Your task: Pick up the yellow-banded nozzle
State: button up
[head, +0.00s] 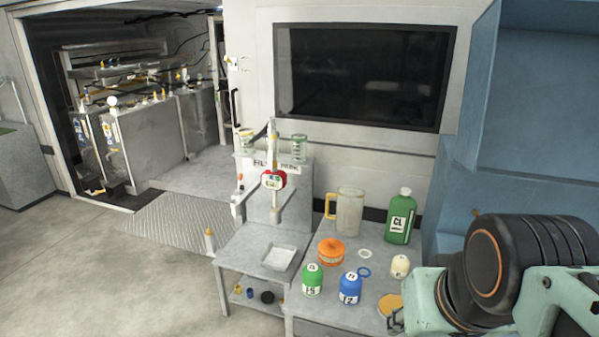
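I cannot single out the yellow-banded nozzle for certain in the head view. A slim upright pale piece with yellow on it (273,140) stands above a red-rimmed meter (273,179) on the grey dispensing stand. Small yellow marks also show at the stand's left side (240,181). A small pale upright piece with an orange tip (209,239) is at the left edge of the stand's table. My gripper (396,321) shows only in part at the lower right, beside the front table. Its fingers are too small and cut off to read.
The front table (330,307) holds a clear jug (349,212), a green CL bottle (398,217), an orange-lidded tub (331,252), and green (312,281) and blue (350,288) containers. A white tray (279,258) lies left. A blue cabinet (520,90) is at right. Left floor is open.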

aim_at(271, 183)
jog(key=i+j, duration=0.15)
jog(key=j, duration=0.35)
jog(key=i+j+z, duration=0.15)
jog(key=j, duration=0.9)
jog(key=i+j+z, duration=0.1)
jog(key=j, duration=0.25)
jog(key=i+j+z, duration=0.1)
jog(key=i+j, duration=0.2)
jog(key=j, duration=0.1)
